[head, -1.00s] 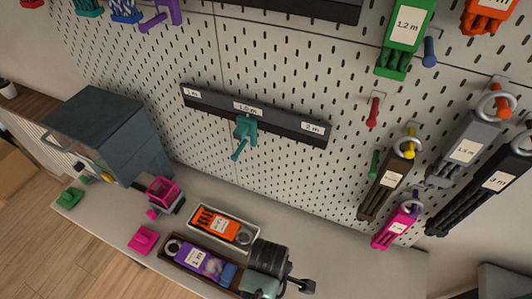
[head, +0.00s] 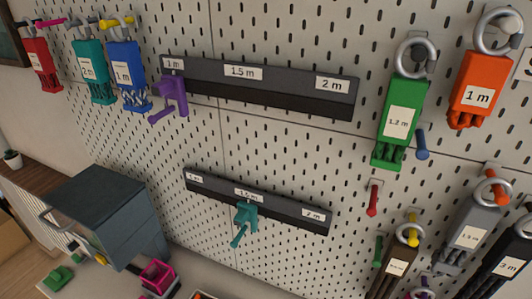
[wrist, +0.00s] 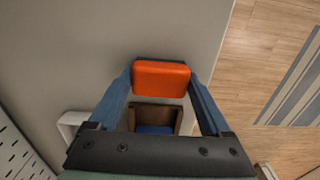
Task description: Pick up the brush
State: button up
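In the wrist view, my gripper (wrist: 160,76) has its two blue fingers on either side of an orange block (wrist: 161,72) with rounded edges. The block fills the gap at the fingertips and looks gripped. It appears close to the camera, above the bench. I cannot tell from this view whether it is part of the brush; no bristles show. My gripper is not in the head view, and nothing there is clearly a brush.
Below the block is a brown tray (wrist: 178,116) with something blue inside. The bench top (wrist: 110,30) is bare further on, ending beside the wooden floor. The head view shows a pegboard (head: 270,165) with labelled cords, a teal hook (head: 244,218) and a dark cabinet (head: 105,215).

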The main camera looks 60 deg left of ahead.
jog(key=c, duration=0.5)
jog(key=shift+r, duration=0.1)
notch_tip(320, 180, up, 10)
jog(key=shift+f+p, duration=0.1)
jog(key=shift+p, duration=0.25)
